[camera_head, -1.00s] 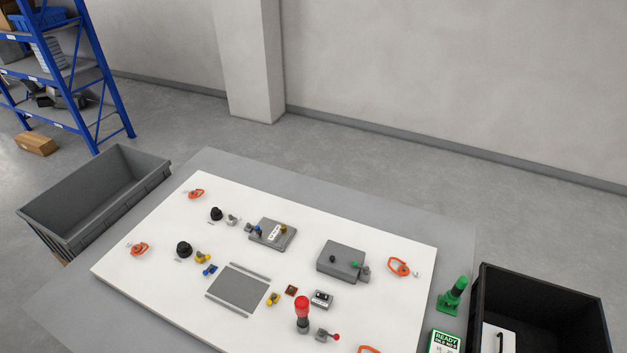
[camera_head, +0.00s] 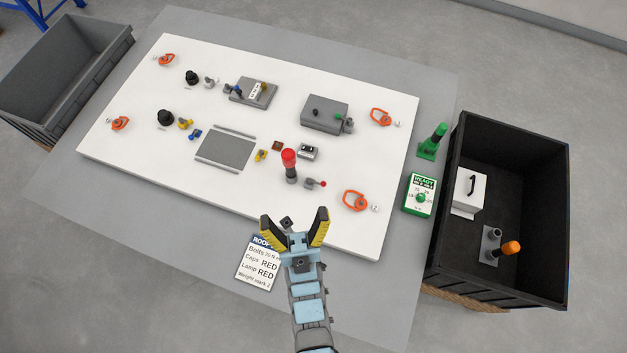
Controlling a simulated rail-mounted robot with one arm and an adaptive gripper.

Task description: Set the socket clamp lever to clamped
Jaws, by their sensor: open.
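A small dark piece (camera_head: 287,222) shows between the fingers.
Several orange rings, such as one (camera_head: 355,200) right of the lever, stand on the panel. A green-lettered box (camera_head: 419,194) and black crate (camera_head: 440,250) are at right. A notice card (camera_head: 257,262) lies left of my gripper; a grey bin (camera_head: 85,68) stands at far left.

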